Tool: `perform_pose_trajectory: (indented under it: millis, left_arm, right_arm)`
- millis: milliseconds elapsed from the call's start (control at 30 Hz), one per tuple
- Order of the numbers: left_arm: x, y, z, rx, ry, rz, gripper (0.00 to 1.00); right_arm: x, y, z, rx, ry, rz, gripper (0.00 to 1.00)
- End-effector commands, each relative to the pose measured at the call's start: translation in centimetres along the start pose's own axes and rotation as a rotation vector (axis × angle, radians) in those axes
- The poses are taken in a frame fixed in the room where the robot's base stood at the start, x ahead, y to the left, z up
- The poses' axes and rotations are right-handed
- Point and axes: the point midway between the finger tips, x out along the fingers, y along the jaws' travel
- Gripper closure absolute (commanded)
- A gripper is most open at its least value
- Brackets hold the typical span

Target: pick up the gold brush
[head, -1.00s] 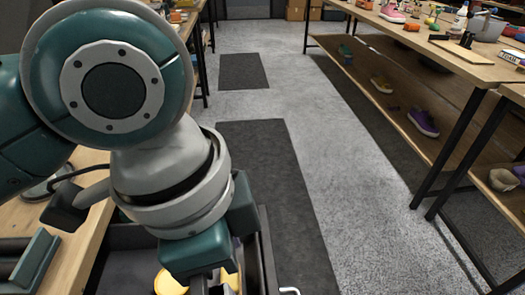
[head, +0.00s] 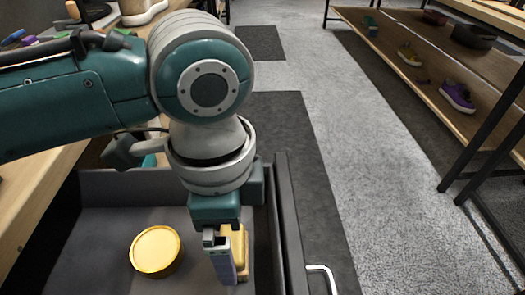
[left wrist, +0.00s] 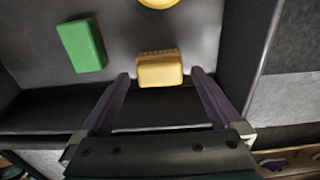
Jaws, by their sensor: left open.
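The gold brush (head: 240,252) lies in the open dark drawer (head: 110,185), near its right wall. It also shows in the left wrist view (left wrist: 160,70), just beyond and between my fingertips. My left gripper (head: 229,270) points down into the drawer, beside the brush and partly hiding it in the head view. Its jaws are open, with a finger to either side of the brush in the left wrist view (left wrist: 160,76). Whether a finger touches the brush I cannot tell. My right gripper is not in view.
A round gold tin (head: 157,250) lies in the drawer, left of the brush. A green block (left wrist: 81,45) lies on the drawer floor. The drawer's side wall (head: 283,215) is close to my gripper. A shelf with shoes (head: 457,97) stands at the right across clear floor.

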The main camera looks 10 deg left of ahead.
Motion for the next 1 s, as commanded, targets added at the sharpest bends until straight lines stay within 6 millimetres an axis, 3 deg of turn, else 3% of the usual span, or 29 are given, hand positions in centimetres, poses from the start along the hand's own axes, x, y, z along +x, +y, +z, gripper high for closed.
perform_pose_trajectory:
  millis: [33,133,433,1000]
  left_arm:
    - [1.4,0.1,-0.1,0.0,-0.003,0.002,0.0]
    - [2.5,0.1,-0.1,0.0,-0.002,0.001,0.0]
    - [2.9,0.1,-0.1,0.0,0.0,-0.001,0.0]
    - [2.8,0.0,-0.1,0.0,0.0,-0.001,0.63]
  right_arm:
    - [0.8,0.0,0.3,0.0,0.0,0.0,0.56]
    - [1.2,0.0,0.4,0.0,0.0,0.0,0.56]
    - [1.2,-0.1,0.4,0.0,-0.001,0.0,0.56]
    - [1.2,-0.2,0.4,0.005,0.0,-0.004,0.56]
